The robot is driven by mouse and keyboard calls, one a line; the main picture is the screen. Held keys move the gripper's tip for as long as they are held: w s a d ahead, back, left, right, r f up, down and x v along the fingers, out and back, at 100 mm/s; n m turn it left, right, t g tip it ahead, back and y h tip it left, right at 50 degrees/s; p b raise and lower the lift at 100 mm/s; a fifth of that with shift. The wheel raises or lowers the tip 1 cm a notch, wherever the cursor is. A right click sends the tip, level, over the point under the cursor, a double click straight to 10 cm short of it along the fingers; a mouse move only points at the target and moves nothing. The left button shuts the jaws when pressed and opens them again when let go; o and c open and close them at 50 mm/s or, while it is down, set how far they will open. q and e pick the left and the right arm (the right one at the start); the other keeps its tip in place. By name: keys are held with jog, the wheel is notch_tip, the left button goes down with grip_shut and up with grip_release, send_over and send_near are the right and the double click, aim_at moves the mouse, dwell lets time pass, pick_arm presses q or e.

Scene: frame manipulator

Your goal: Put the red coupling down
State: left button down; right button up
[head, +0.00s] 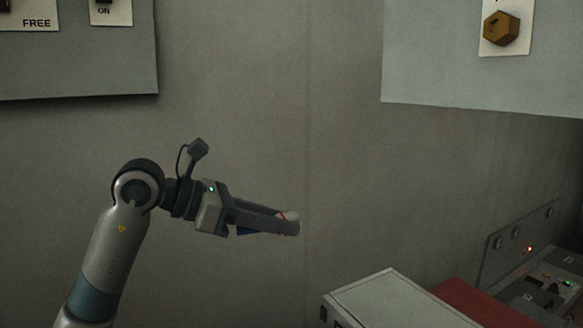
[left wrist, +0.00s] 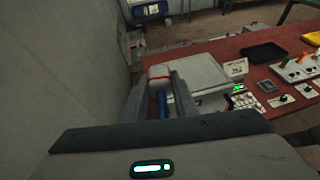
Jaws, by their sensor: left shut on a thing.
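My left gripper (head: 289,225) is held out in front of the bare wall, pointing right. It is shut on a pale, rounded coupling (head: 288,215) with a thin red band. The coupling also shows between the fingers in the left wrist view (left wrist: 159,73), with a blue part (left wrist: 162,104) nearer the palm. The fingers hide part of its sides. The held piece is up in the air, left of the table and touching no surface that I can see. My right gripper is in neither view.
A red-brown table (left wrist: 218,47) carries a light grey case (left wrist: 203,74), a black tray (left wrist: 263,51) and switch panels. In the head view the case (head: 397,303) is at lower right. Wall panels (head: 75,70) hang at upper left and upper right (head: 440,75).

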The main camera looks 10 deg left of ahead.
pick_arm(q)
jog(key=s+a+f, duration=0.3)
jog(key=s+f, duration=0.1)
jog(key=f, duration=0.5)
jog(key=s+a+f+n+t, duration=0.1)
jog(key=s+a+f, duration=0.2)
jog(key=f, duration=0.7)
jog(key=s+a+f, duration=0.3)
jog(key=s+f, duration=0.1)
jog(key=f, duration=0.6)
jog(key=shift+s+f+y, duration=0.2)
jog(key=shift+s+y, duration=0.2)
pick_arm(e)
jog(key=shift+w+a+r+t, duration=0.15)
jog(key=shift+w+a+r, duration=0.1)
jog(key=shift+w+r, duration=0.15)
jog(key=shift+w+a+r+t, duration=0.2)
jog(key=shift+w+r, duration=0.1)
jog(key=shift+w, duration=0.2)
pick_arm(q)
jog(key=shift+d, duration=0.1)
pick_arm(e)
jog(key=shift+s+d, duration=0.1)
